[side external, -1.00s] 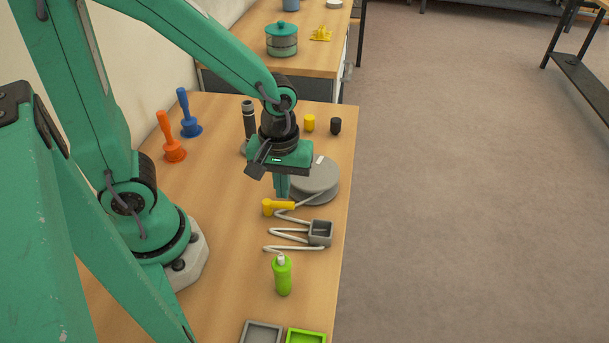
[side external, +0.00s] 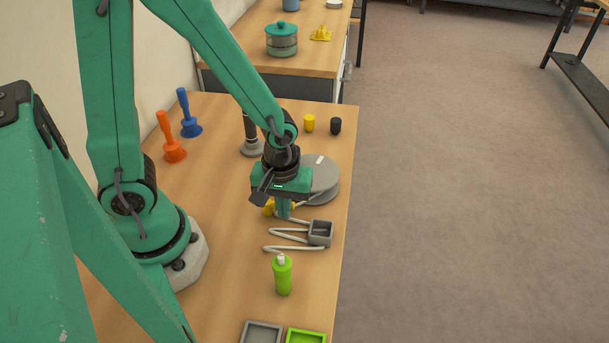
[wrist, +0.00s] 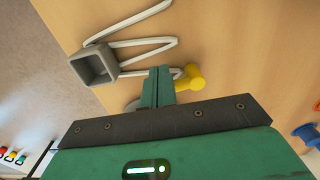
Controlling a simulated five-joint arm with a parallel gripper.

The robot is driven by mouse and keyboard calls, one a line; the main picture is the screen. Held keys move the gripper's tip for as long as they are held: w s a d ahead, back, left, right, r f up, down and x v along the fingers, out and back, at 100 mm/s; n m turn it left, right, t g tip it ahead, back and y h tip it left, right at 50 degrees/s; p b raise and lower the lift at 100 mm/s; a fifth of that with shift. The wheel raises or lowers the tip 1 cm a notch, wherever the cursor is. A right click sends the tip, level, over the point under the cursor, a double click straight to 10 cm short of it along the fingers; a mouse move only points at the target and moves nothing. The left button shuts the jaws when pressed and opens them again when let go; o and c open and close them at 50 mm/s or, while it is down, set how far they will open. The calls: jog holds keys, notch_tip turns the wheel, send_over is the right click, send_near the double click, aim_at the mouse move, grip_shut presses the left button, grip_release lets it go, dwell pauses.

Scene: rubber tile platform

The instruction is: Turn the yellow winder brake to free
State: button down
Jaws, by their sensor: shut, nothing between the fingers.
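The yellow winder brake (side external: 268,208) lies beside the grey round winder (side external: 325,180) and is partly hidden behind my gripper in the side view. In the wrist view the yellow brake (wrist: 192,77) shows its rounded end just right of my fingers. My gripper (side external: 283,214) points down, low over the table. In the wrist view my gripper (wrist: 159,75) has its fingers together with nothing between them, close beside the brake. I cannot tell whether they touch. The winder is mostly hidden in the wrist view.
A pale zigzag cord (side external: 285,235) runs near a grey square cup (side external: 320,232). A green bottle (side external: 282,275) and trays (side external: 263,333) stand nearer the camera. Orange (side external: 173,150) and blue (side external: 190,127) handled tools stand left. A dark post (side external: 252,145) stands behind my arm.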

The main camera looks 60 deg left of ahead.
jog(key=shift+w+a, duration=0.15)
jog(key=shift+w+a, duration=0.25)
jog(key=shift+a, duration=0.05)
jog(key=shift+w+a, duration=0.15)
jog(key=shift+a, duration=0.1)
dwell(0.3)
jog(key=shift+w+a, duration=0.1)
jog(key=shift+a, duration=0.25)
dwell(0.3)
jog(key=shift+a, duration=1.15)
dwell(0.8)
notch_tip(320, 180, up, 7)
dwell(1.1)
